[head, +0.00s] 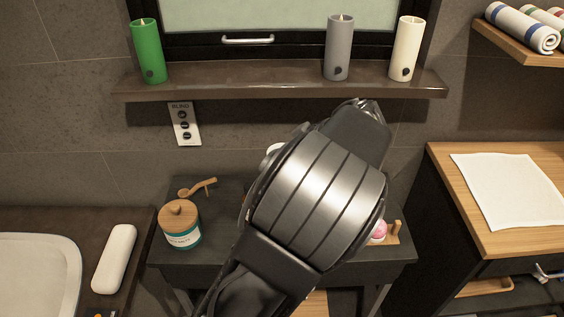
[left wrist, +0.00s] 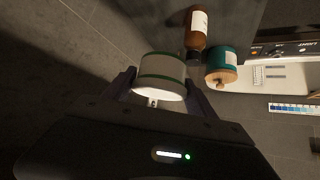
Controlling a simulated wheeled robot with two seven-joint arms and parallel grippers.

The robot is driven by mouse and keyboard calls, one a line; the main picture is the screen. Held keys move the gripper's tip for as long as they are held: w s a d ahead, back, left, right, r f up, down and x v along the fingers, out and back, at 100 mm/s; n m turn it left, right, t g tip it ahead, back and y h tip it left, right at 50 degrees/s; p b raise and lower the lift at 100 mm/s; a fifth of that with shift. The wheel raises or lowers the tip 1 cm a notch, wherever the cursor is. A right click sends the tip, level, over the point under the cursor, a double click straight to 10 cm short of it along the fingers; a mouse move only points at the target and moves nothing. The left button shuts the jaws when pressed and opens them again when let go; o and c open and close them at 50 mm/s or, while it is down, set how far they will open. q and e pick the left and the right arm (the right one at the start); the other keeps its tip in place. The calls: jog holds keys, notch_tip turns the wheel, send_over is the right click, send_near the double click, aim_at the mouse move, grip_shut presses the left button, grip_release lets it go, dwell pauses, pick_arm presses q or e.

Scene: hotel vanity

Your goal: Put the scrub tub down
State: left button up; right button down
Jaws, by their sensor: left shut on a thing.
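In the left wrist view the scrub tub (left wrist: 160,76) is white with dark green bands and sits between the two fingers of my left gripper (left wrist: 162,88), which is shut on it. A small pale tag or loop shows at its near edge. In the head view my left arm crosses the middle and hides the gripper's fingers and most or all of the tub. A small white patch at the arm's left edge may be part of it. I cannot tell whether the tub touches the dark side table (head: 218,262). My right gripper is not in view.
On the table's left stand a wood-lidded jar (head: 181,230) and wooden scoop (head: 198,187); a pink item (head: 379,231) is right. The wrist view shows a brown bottle (left wrist: 196,36) and teal jar (left wrist: 221,64) near the tub. Candles line the shelf (head: 270,80) above.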

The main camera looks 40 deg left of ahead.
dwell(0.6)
pick_arm(q)
jog(key=shift+w, duration=0.2)
jog(key=w+d+f+m+t+h, duration=0.2)
jog(key=d+m+t+h, duration=0.2)
jog(key=d+m, duration=0.5)
jog(key=w+d+f+m+t+h, duration=0.3)
jog(key=d+m+t+h, duration=0.2)
jog(key=d+m, duration=0.3)
jog(key=shift+d+m+t, duration=0.4)
jog(key=shift+m, duration=0.4)
jog(key=shift+s+f, duration=0.1)
